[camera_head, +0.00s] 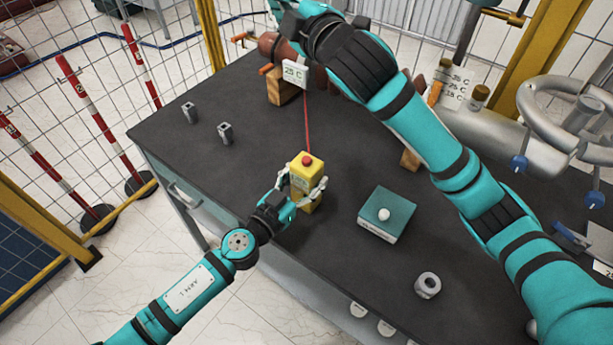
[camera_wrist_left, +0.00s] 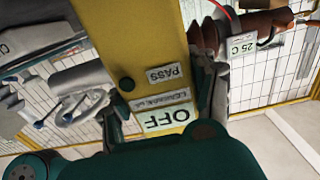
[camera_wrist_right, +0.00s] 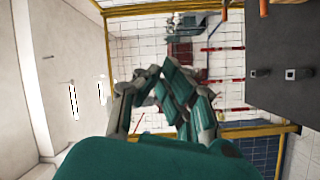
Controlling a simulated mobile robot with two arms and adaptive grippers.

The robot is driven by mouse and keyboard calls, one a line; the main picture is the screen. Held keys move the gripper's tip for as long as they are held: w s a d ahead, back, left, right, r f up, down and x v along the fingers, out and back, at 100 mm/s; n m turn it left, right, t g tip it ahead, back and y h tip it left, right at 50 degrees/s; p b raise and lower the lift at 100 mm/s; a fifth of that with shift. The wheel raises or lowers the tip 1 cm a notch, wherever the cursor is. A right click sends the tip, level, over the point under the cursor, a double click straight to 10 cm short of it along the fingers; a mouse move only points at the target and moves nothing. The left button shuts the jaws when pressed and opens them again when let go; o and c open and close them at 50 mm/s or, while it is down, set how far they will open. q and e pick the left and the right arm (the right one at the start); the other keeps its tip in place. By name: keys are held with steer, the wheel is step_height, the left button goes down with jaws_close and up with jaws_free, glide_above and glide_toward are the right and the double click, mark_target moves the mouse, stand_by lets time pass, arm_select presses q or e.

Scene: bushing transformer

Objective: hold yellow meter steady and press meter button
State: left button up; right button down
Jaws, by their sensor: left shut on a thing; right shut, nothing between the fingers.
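The yellow meter (camera_head: 309,184) is on the dark table near its front left edge, with a red button (camera_head: 307,159) on top. My left gripper (camera_head: 303,187) is shut around its sides. In the left wrist view the meter (camera_wrist_left: 148,42) fills the space between the fingers (camera_wrist_left: 160,115); its labels appear inverted and read OFF (camera_wrist_left: 166,119) and PASS. My right arm reaches across to the top of the head view, away from the button. In the right wrist view my right gripper (camera_wrist_right: 160,92) is shut and empty, with the floor and fence behind it.
A teal box with a white knob (camera_head: 387,217) and a metal nut (camera_head: 427,285) lie right of the meter. Two small metal blocks (camera_head: 225,133) are at the left. A brown bushing with a 25 C tag (camera_head: 294,73) lies behind. A red cable (camera_head: 306,125) runs toward the meter.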

steer(key=s+d+f+m+g+h, duration=0.1)
steer(key=s+f+m+g+h, duration=0.2)
steer(key=f, duration=0.5)
steer(key=g, duration=0.5)
glide_above(304, 161)
step_height(304, 161, down, 7)
steer(key=shift+f, duration=4.35)
steer(key=shift+f, duration=0.15)
